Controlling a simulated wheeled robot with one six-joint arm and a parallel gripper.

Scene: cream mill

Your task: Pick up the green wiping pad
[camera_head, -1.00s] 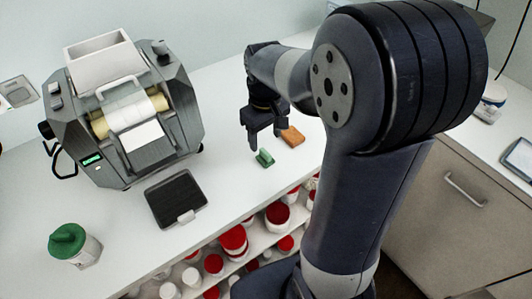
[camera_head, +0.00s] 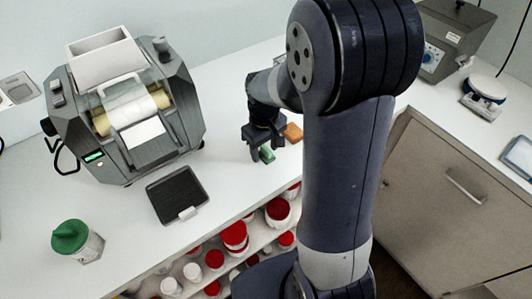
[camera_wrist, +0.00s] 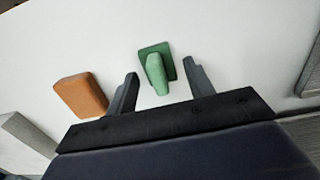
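The green wiping pad (camera_head: 267,155) lies on the white counter, a flat green base with a raised grip on top. In the wrist view the pad (camera_wrist: 156,70) sits between and just beyond the two fingertips. My gripper (camera_head: 262,156) is low over the counter at the pad and partly hides it in the head view. In the wrist view my gripper (camera_wrist: 163,82) has its fingers spread apart with a gap on both sides of the pad's grip. Nothing is held.
An orange block (camera_head: 293,133) lies close beside the pad, left of my gripper in the wrist view. A grey mill (camera_head: 130,108) with a black tray (camera_head: 176,194) stands to the left. A green-lidded jar (camera_head: 77,241) is at front left. Shelves with red-lidded jars (camera_head: 235,235) sit below the counter edge.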

